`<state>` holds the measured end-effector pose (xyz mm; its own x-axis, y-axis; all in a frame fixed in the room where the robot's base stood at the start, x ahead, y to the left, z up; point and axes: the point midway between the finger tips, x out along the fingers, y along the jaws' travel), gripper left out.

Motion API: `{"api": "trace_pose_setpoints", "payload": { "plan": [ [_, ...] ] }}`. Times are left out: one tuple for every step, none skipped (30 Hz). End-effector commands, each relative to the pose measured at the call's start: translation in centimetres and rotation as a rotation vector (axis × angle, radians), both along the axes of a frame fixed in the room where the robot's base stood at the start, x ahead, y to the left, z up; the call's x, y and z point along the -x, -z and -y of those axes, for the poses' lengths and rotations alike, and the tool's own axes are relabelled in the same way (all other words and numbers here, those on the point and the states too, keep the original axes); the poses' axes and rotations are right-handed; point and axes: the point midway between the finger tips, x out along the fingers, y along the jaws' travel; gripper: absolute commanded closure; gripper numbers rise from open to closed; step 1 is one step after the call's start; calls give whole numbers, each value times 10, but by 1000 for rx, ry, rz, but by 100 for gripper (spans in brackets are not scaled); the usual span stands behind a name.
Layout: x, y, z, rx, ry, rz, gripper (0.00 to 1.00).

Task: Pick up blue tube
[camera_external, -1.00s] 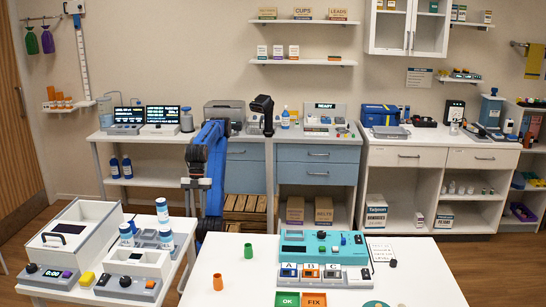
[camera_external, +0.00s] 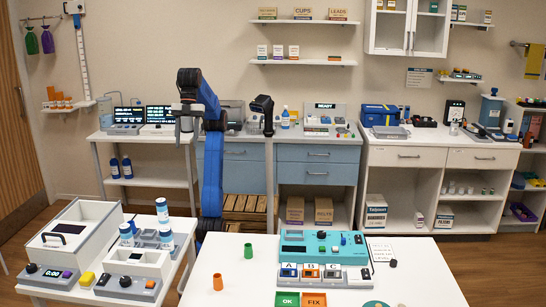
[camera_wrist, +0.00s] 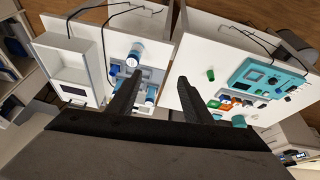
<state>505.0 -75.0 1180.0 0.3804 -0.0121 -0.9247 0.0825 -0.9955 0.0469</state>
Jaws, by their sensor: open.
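Several blue-and-white tubes stand on the left table in the external view: one at the back (camera_external: 162,211), one at the left (camera_external: 126,235) and one at the right (camera_external: 166,238). I cannot tell which one is the blue tube. In the wrist view they show near my left finger, one of them above its tip (camera_wrist: 135,56). My gripper (camera_external: 185,138) is raised above and behind that table in the external view, fingers pointing down. In the wrist view its two dark fingers (camera_wrist: 160,78) are apart with nothing between them.
The left table also holds a large white box (camera_external: 72,232) and a smaller device (camera_external: 133,263). The white front table (camera_external: 230,285) bears a green cup (camera_external: 248,252), an orange cup (camera_external: 218,282) and a teal device (camera_external: 322,246). A gap separates the two tables.

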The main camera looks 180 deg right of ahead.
Motion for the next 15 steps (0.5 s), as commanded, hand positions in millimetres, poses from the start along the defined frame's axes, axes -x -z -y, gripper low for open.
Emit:
{"api": "trace_pose_setpoints", "payload": {
  "plan": [
    [-7,-2,2,17,-29,-10,54],
    [-11,-3,4,28,-49,-16,54],
    [-17,-4,6,45,-79,-24,54],
    [-21,-5,7,56,-101,-30,54],
    [-26,-6,9,69,-125,-38,54],
    [-32,-7,12,86,-158,-50,54],
    [-37,-9,14,101,-186,-59,54],
    [-43,-9,16,115,-215,-68,54],
    [-51,-11,20,134,-257,-80,54],
    [-58,-12,23,149,-291,-93,54],
    [-65,-13,26,165,-329,-105,54],
    [-75,-14,30,187,-382,-123,54],
    [-83,-15,34,203,-424,-137,54],
    [-91,-16,38,219,-467,-151,54],
    [-102,-16,44,239,-526,-172,54]
  ]
}}
